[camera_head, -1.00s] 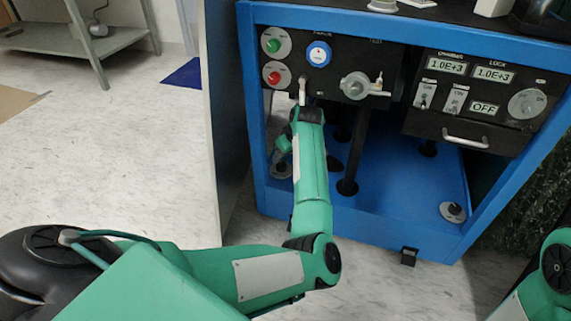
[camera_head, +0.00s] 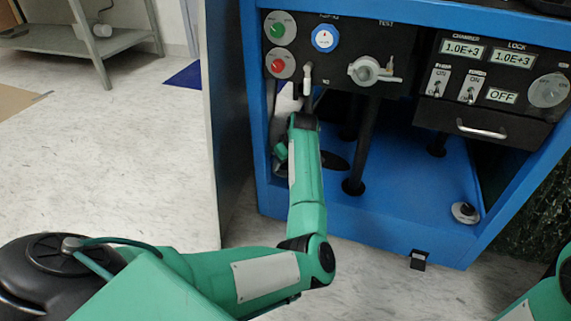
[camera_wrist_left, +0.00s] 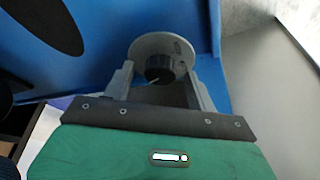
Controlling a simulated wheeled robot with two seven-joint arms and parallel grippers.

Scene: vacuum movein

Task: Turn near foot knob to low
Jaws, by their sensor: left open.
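In the left wrist view, a black foot knob (camera_wrist_left: 159,68) sits on a round grey dial plate (camera_wrist_left: 150,45) fixed to blue metal. A thin pale mark shows on the knob; the small lettering on the plate is unreadable. My left gripper (camera_wrist_left: 159,73) is open, with one finger on each side of the knob; I cannot tell whether either finger touches it. In the head view my left forearm (camera_head: 307,190) reaches into the left side of the blue frame and mostly hides the gripper and this knob. A second foot knob (camera_head: 464,211) stands on the frame's base at the right. My right gripper is out of view.
The blue frame (camera_head: 340,218) has dark posts (camera_head: 362,145) inside. Above is a black panel with a green button (camera_head: 277,29), a red button (camera_head: 279,64), a blue dial (camera_head: 325,38) and a valve handle (camera_head: 366,71). A grey side panel (camera_head: 228,120) stands left of it.

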